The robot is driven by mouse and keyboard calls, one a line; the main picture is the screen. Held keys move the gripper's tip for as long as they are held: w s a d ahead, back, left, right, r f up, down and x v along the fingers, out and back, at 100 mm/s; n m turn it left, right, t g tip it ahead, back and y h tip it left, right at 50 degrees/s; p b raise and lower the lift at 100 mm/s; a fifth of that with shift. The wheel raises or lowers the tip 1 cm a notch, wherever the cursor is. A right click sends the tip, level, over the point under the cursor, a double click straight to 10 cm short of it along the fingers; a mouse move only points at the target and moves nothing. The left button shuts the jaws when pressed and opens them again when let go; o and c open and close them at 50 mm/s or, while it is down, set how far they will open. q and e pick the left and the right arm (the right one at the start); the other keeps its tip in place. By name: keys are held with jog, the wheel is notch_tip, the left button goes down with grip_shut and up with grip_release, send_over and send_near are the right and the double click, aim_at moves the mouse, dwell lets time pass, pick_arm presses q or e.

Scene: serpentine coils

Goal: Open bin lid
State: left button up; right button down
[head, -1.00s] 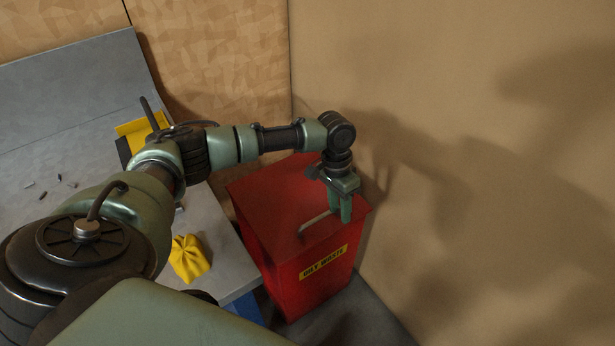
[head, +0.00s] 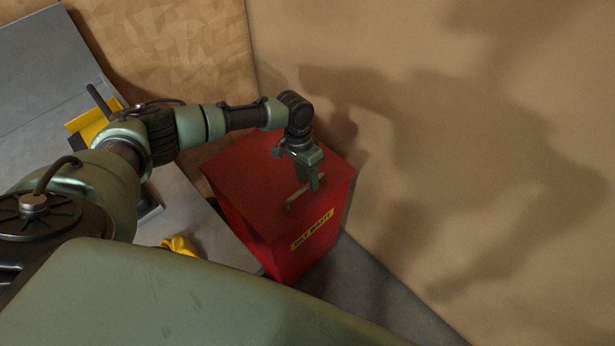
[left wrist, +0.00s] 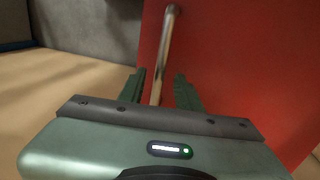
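The red bin (head: 275,245) has a yellow "OILY WASTE" label on its front. Its flat red lid (head: 250,175) is down on top. A pale metal bar handle (head: 293,202) is on the lid near the front edge. My left gripper (head: 313,184) points down at the handle's far right end. In the left wrist view, the left gripper's two fingers (left wrist: 161,92) are apart and the handle (left wrist: 165,55) runs between them; I cannot tell if they touch it. My right gripper is not in view.
A grey workbench (head: 185,210) stands left of the bin, with a crumpled yellow cloth (head: 180,245) near its edge and a yellow item (head: 92,122) further back. A tan wall (head: 420,150) rises close behind and right of the bin. Bare floor (head: 365,285) shows at the front right.

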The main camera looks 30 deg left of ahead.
pick_arm(q)
jog(key=shift+d+f, duration=0.1)
grip_shut()
dwell(1.4)
